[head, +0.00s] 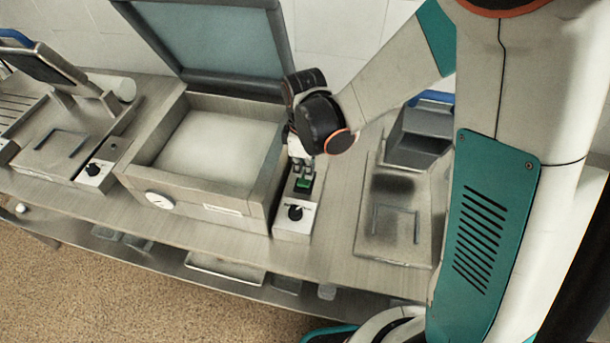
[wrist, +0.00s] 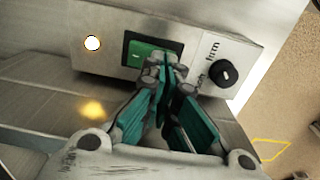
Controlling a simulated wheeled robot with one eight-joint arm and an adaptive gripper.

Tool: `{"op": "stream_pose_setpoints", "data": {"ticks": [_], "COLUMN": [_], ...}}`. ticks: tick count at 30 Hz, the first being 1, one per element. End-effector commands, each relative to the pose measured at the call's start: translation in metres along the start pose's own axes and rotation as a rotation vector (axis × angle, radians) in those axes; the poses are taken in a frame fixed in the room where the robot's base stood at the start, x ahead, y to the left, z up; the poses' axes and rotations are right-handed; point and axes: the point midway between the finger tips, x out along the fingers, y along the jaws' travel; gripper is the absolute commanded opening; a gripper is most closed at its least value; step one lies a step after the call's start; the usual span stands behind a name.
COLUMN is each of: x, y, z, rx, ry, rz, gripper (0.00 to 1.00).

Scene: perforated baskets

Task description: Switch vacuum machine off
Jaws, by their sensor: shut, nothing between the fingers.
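The vacuum machine (head: 240,191) stands on the bench with its lid (head: 215,38) raised. Its control panel (head: 293,221) is on the right side, with a green switch (head: 304,184) and a black knob (head: 295,212). In the wrist view the green switch (wrist: 143,54) is beside the black knob (wrist: 223,72), and a lit white lamp (wrist: 92,43) is to its left. My gripper (wrist: 172,62) is shut and empty, its fingertips at the right edge of the green switch. I cannot tell whether they touch it. In the head view my gripper (head: 301,160) is above the panel.
A similar panel with a black knob (head: 93,170) stands at the left beside a flat plate station. A grey device with a flat plate (head: 392,238) is on the bench to the right. A lower shelf (head: 225,268) runs under the bench.

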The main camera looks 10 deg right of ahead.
Motion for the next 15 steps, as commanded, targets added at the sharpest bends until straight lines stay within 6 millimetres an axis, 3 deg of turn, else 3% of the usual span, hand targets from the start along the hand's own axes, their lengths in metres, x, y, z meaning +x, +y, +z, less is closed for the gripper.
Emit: {"op": "stream_pose_setpoints", "data": {"ticks": [15], "x": [0.0078], "y": [0.0], "z": [0.0], "rx": [0.0], "ry": [0.0], "rz": [0.0], "gripper": [0.0]}}
